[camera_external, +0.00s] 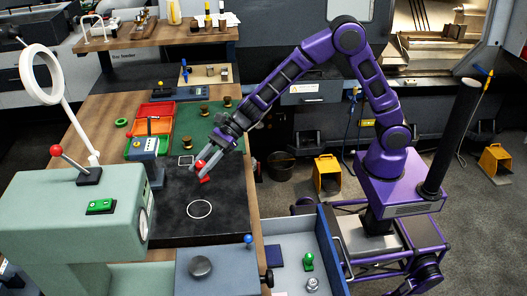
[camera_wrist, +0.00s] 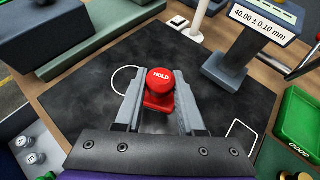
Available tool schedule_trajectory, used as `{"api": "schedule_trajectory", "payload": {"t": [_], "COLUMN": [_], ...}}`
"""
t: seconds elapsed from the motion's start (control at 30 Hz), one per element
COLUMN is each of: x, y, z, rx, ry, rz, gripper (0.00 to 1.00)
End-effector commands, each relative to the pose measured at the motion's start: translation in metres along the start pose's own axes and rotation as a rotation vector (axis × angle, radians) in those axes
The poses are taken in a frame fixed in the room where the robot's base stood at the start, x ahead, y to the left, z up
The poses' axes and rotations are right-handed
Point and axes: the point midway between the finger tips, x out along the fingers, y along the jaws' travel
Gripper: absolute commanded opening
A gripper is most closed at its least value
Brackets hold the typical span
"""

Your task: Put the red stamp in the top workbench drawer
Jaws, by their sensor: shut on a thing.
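The red stamp (camera_external: 205,179) has a round knob marked HOLD, which shows clearly in the wrist view (camera_wrist: 161,85). My gripper (camera_external: 203,167) is shut on the stamp, with one finger on each side of it in the wrist view (camera_wrist: 160,110). The stamp is over or on the dark mat (camera_external: 173,220); I cannot tell whether its base touches. An open workbench drawer (camera_external: 330,250) juts out at the bottom centre, with a green stamp, a silver item and a dark blue pad inside.
The mat bears a white circle (camera_external: 199,209) and a white square. Left stand a pale green machine (camera_external: 75,225) with a red-knobbed lever and a gauge with a display (camera_external: 145,147).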

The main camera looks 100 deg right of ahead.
Motion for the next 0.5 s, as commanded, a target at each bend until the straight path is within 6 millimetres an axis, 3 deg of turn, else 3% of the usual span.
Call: {"api": "schedule_trajectory", "payload": {"t": [0.3,0.5], "x": [0.019,0.02], "y": [0.001,0.0], "z": [-0.034,-0.037], "rx": [0.001,-0.002], "ry": [0.0,-0.001], "rz": [0.001,0.0], "gripper": [0.0,0.0]}}
